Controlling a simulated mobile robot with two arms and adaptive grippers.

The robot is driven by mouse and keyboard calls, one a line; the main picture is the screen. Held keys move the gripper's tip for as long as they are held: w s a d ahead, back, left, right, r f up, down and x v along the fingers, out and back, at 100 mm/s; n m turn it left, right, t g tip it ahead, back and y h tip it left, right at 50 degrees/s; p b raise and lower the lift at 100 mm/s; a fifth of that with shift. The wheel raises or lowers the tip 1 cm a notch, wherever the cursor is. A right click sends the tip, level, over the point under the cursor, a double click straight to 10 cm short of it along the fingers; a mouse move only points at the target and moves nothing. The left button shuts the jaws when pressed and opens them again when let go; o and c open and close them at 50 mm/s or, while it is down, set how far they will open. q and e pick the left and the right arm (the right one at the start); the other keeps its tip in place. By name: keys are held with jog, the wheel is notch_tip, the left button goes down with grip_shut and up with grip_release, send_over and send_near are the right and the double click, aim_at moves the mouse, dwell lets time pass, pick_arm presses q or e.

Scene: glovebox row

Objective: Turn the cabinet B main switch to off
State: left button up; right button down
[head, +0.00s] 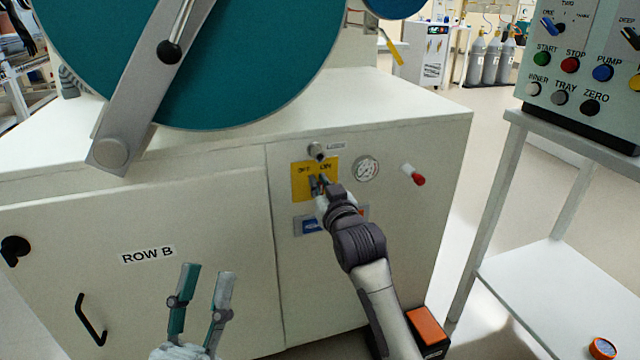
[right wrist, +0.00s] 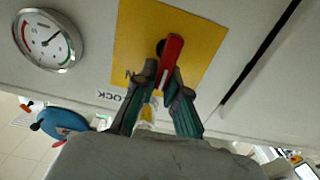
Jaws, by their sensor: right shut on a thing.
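Cabinet B (head: 215,215), labelled ROW B, has a yellow switch plate (head: 299,192) on its front with OFF at the left and ON at the right. In the right wrist view the plate (right wrist: 205,30) carries a switch with a red handle (right wrist: 172,52). My right gripper (head: 319,184) is at the plate and hides most of the switch in the head view. In the right wrist view its fingertips (right wrist: 162,82) are shut on the red handle's end. My left gripper (head: 209,270) is open and empty, in front of the lower cabinet door.
A pressure gauge (head: 366,169) and a red-tipped knob (head: 414,175) sit right of the plate. A control panel (head: 590,75) stands on a table at the right. A black door handle (head: 90,318) is at lower left.

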jog(key=shift+a+r+n+p, duration=0.15)
jog(key=shift+n+p, duration=0.45)
jog(key=shift+p, duration=0.5)
pick_arm(q)
jog(key=w+f+g+y+p, duration=0.1)
jog(key=w+f+g+y, duration=0.25)
jog(key=f+g, duration=0.65)
pick_arm(e)
jog(key=shift+s+a+n, duration=0.1)
jog(key=shift+n, duration=0.5)
pick_arm(q)
jog(key=s+a+f+g+y+p, duration=0.3)
jog(key=s+a+f+g, duration=0.2)
jog(key=f, duration=0.9)
jog(key=shift+s+a+f+n+g+p, duration=0.15)
jog(key=shift+s+f+n+g+p, duration=0.25)
jog(key=shift+s+g, duration=1.6)
pick_arm(e)
jog(key=shift+s+a+f+n, duration=0.1)
jog(key=shift+a+f+n, duration=0.1)
jog(key=shift+n, duration=0.7)
jog(key=shift+a+f+n, duration=0.1)
jog(key=shift+f+n, duration=0.05)
jog(key=shift+n, duration=0.75)
pick_arm(q)
jog(key=shift+s, duration=0.15)
pick_arm(e)
jog(key=c, duration=1.2)
grip_release()
